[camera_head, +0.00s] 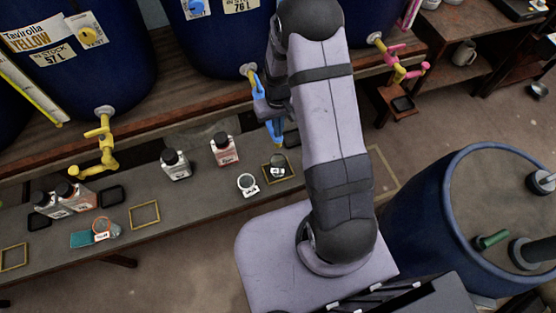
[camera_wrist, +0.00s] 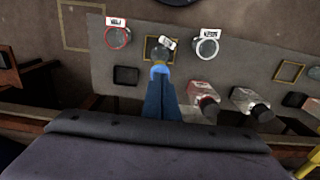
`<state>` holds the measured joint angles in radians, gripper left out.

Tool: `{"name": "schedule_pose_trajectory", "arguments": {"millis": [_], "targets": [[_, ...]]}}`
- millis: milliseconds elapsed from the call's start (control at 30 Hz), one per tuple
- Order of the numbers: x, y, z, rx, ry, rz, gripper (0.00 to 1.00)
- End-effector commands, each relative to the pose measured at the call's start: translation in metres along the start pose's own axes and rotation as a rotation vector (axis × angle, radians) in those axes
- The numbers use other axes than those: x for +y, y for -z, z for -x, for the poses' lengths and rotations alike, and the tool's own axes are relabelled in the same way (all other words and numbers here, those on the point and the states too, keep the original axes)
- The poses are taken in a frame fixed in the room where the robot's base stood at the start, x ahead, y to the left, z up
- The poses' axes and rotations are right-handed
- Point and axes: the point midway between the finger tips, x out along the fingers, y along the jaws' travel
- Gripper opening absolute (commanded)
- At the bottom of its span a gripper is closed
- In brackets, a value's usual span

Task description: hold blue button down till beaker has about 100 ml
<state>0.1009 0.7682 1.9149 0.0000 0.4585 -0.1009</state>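The blue tap (camera_head: 276,130) hangs from the middle vat, its outlet over a clear beaker (camera_head: 278,165) inside a yellow square outline. In the wrist view the blue tap (camera_wrist: 162,98) points at that beaker (camera_wrist: 160,56), which has a white tag; the tap's tip covers part of it. Its liquid level is too small to read. My gripper (camera_head: 266,106) is at the blue tap, touching or very close to it. Its fingers cannot be made out, and I cannot clearly see a button there. A round blue knob (camera_head: 197,8) is on the middle vat.
A white-rimmed beaker (camera_head: 247,184) stands left of the tap beaker. A red-rimmed beaker (camera_wrist: 117,37) is on its other side. Bottles (camera_head: 224,149) (camera_head: 175,164) stand nearby. A yellow tap (camera_head: 104,150) and a pink tap (camera_head: 398,68) flank the blue one. A large blue barrel (camera_head: 425,220) is right.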

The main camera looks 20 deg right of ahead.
Motion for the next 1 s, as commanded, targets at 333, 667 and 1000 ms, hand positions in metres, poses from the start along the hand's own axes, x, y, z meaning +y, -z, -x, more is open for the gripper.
{"name": "schedule_pose_trajectory", "arguments": {"millis": [333,667,1000], "targets": [[0.000,0.000,-0.015,-0.001,0.000,0.000,0.00],[0.000,0.000,-0.018,0.000,0.000,0.000,0.00],[0.000,0.000,-0.021,0.000,0.000,0.000,0.00]]}}
